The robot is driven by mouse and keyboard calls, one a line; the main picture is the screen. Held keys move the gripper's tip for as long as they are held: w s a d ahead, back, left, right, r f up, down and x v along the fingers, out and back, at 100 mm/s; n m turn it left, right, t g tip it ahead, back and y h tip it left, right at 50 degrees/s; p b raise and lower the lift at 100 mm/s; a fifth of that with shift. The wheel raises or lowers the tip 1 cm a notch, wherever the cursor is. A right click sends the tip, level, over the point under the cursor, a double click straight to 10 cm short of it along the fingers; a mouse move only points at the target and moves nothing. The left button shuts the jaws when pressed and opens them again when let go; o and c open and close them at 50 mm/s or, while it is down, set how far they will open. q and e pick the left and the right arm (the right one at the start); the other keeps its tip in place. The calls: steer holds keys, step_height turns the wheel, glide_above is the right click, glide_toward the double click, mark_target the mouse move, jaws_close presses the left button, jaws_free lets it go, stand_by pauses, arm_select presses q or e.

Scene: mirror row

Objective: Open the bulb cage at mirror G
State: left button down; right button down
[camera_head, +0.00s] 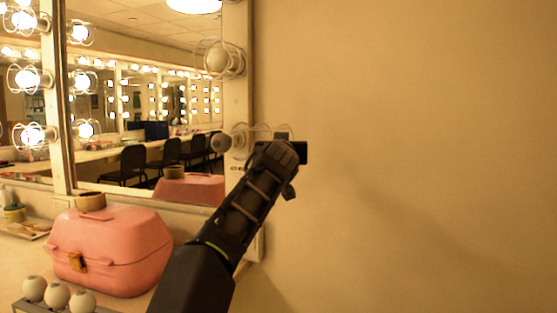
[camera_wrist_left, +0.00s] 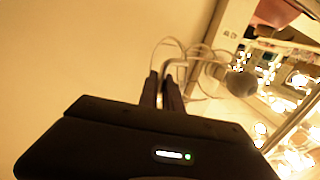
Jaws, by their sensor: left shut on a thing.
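A thin wire bulb cage (camera_head: 262,128) is at the lower right edge of the mirror frame, partly hidden behind my left gripper (camera_head: 284,148). A dull round bulb shape (camera_head: 221,142) shows beside it; I cannot tell if it is the bulb or its reflection. In the left wrist view, the cage wires (camera_wrist_left: 198,50) run from my left gripper's fingertips (camera_wrist_left: 163,82) toward the round bulb shape (camera_wrist_left: 240,84). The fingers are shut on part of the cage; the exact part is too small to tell. How far the cage stands open is unclear. My right gripper is not in view.
Another unlit caged bulb (camera_head: 217,61) is higher on the frame. A pink case (camera_head: 125,260) stands on the counter, with several loose white bulbs (camera_head: 56,295) in a rack in front. Lit caged bulbs line the left. The wall (camera_head: 420,150) at right is bare.

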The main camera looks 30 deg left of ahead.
arm_select(q)
steer(key=shift+w+d+n+g+y, duration=0.2)
steer(key=shift+w+n+y, duration=0.05)
steer(key=shift+w+y, duration=0.15)
steer(key=shift+w+d+n+g+y, duration=0.15)
steer(key=shift+w+n+g+y, duration=0.1)
steer(key=shift+w+y, duration=0.15)
steer(key=shift+d, duration=0.1)
steer(key=c, duration=1.5)
jaws_free()
steer(key=shift+d, duration=0.1)
steer(key=shift+f, duration=0.1)
steer(key=b+v, duration=0.5)
steer(key=v, duration=0.2)
steer(key=shift+s+d, duration=0.15)
steer(key=shift+s, duration=0.2)
